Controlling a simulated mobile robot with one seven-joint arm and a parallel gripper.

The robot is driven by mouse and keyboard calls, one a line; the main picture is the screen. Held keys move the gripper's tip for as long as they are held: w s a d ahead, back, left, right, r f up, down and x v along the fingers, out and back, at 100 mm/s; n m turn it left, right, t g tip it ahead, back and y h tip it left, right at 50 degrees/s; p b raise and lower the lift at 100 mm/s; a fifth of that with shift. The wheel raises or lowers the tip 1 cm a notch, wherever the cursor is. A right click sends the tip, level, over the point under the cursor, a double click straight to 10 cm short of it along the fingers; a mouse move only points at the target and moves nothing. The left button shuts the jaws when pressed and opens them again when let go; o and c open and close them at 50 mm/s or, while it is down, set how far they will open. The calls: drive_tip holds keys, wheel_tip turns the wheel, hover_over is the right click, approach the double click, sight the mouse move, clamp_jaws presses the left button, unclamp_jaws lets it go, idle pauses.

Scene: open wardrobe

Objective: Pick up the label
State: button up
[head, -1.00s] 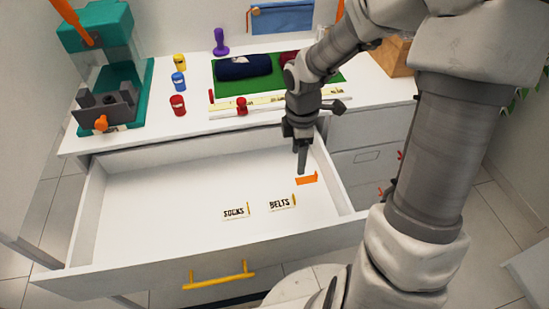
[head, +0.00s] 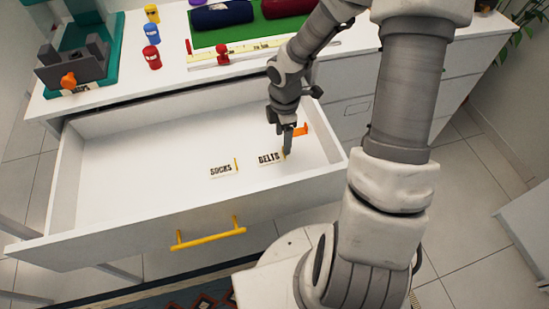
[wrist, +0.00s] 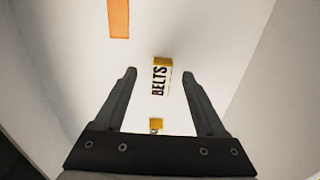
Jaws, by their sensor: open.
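A white label reading BELTS (head: 268,159), with a yellow edge, stands on the drawer floor near the right side. A similar label reading SOCKS (head: 221,170) stands to its left. My gripper (head: 288,152) is open and low in the drawer, right by the BELTS label's right end. In the wrist view, the BELTS label (wrist: 160,79) shows in the gap between the open fingertips (wrist: 159,74). I cannot tell whether the fingers touch it. A partly hidden yellow-edged piece (wrist: 156,124), probably the SOCKS label, shows between the fingers nearer the palm.
An orange piece (head: 301,130) lies behind my gripper; the wrist view shows it too (wrist: 118,18). The open white drawer (head: 150,218) has walls around and a yellow handle (head: 208,233). The drawer's left half is clear. Small canisters (head: 152,57) stand on the countertop.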

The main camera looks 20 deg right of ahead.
sight(272, 158)
drive_tip(key=f+b, duration=0.1)
drive_tip(key=f, duration=0.2)
drive_tip(key=f+b, duration=0.1)
drive_tip(key=f, duration=0.1)
drive_tip(key=shift+s+d+f+b, duration=0.1)
drive_tip(key=shift+s+b, duration=0.15)
drive_tip(key=shift+b, duration=0.1)
clamp_jaws()
